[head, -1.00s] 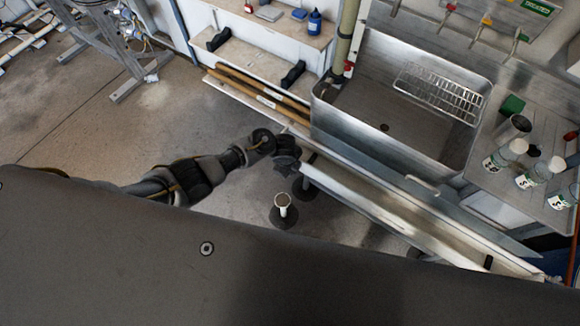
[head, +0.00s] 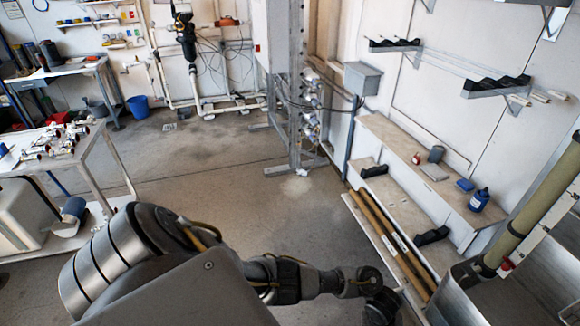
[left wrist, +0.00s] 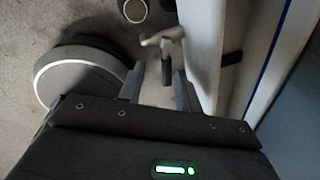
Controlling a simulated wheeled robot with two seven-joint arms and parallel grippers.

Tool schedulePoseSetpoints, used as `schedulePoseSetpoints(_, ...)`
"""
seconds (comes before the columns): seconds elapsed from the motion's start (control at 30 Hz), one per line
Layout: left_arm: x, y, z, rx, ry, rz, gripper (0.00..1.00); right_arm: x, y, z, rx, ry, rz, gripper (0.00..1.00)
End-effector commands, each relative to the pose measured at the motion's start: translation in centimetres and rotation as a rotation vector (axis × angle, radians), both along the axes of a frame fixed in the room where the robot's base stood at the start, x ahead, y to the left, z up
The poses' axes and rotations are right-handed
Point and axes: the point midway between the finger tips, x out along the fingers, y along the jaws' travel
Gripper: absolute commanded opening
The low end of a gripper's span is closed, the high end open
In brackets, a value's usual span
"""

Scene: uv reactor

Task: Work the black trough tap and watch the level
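In the left wrist view, a small tap with a pale T-shaped handle (left wrist: 162,38) and a dark stem stands just beyond and between my fingertips. I cannot tell whether the fingers touch it. My left gripper (left wrist: 160,72) is open, with its two fingers apart. The pale trough wall (left wrist: 203,45) runs along the right of the tap. In the head view my left gripper (head: 382,306) is a dark shape at the bottom edge, its fingers unclear. The water level is not visible. My right gripper is not in view.
In the head view, a steel sink (head: 470,300) is cut off at lower right. Wooden poles (head: 395,245) lie on a low ledge beside my left gripper. A shelf (head: 425,175) holds a blue bottle (head: 479,200). The floor (head: 230,190) in the middle is clear.

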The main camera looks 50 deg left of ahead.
Motion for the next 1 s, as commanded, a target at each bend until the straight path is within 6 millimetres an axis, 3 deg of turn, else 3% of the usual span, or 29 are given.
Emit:
schedulePoseSetpoints(0.3,-0.5,2.0,-0.4,0.001,0.001,-0.561,0.33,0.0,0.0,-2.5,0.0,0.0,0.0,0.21)
schedulePoseSetpoints(0.67,-0.6,3.4,7.9,0.003,-0.003,-0.578,0.33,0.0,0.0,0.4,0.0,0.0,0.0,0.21)
schedulePoseSetpoints(0.8,-0.7,4.1,11.3,0.006,-0.002,-0.577,0.33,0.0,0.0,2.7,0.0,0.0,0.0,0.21)
schedulePoseSetpoints(0.83,-1.0,4.1,11.2,-0.001,0.006,-0.565,0.33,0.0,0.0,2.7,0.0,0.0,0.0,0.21)
schedulePoseSetpoints(0.87,-1.6,3.7,9.5,-0.028,0.024,-0.519,0.33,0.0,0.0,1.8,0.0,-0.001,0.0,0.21)
schedulePoseSetpoints(1.0,-2.9,2.4,6.8,-0.112,0.07,-0.338,0.33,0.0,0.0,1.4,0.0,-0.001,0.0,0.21)
